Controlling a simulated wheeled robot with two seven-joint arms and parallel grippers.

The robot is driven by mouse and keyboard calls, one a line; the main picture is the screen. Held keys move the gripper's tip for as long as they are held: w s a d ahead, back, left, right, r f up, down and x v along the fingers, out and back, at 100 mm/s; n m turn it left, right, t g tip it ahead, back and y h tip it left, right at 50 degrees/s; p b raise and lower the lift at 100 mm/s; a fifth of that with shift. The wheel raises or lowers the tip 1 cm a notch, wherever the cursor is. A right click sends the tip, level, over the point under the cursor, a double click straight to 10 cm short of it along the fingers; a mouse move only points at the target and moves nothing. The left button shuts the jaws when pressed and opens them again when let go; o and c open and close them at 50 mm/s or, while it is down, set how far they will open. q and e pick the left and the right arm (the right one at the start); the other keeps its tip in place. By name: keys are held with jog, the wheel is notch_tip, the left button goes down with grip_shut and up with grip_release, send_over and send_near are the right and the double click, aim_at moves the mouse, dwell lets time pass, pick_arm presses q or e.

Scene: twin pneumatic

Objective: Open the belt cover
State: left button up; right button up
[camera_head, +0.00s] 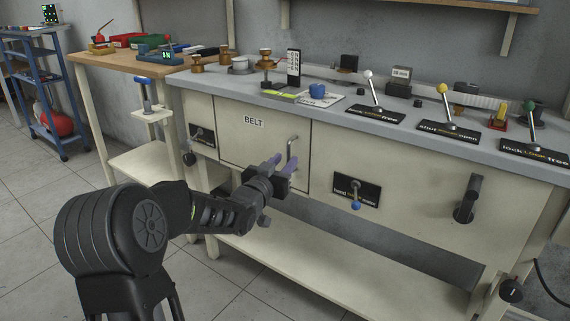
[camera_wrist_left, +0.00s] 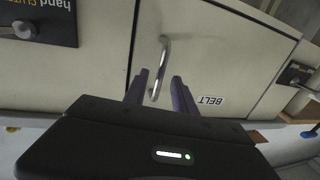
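The belt cover (camera_head: 240,140) is a cream panel labelled BELT in the front of the workbench, and it is shut. It has a metal bar handle (camera_head: 292,148) near its right edge. In the left wrist view the cover (camera_wrist_left: 225,62) and its upright handle (camera_wrist_left: 161,68) show upside down. My left gripper (camera_head: 280,166) is open, its two purple fingers pointing at the handle. In the left wrist view the fingers (camera_wrist_left: 158,92) stand on either side of the handle's lower end in the picture; contact cannot be told. My right gripper is not in view.
Levers with black plates, such as the white-knobbed one (camera_head: 372,92), stand on the bench top (camera_head: 340,108). A blue-knobbed hand lever (camera_head: 356,195) sits right of the cover. A lower shelf (camera_head: 330,270) runs below. Floor (camera_head: 35,220) at left is clear.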

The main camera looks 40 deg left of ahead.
pick_arm(q)
jog(key=shift+w, duration=0.4)
jog(key=shift+c, duration=0.4)
grip_shut()
dwell(0.8)
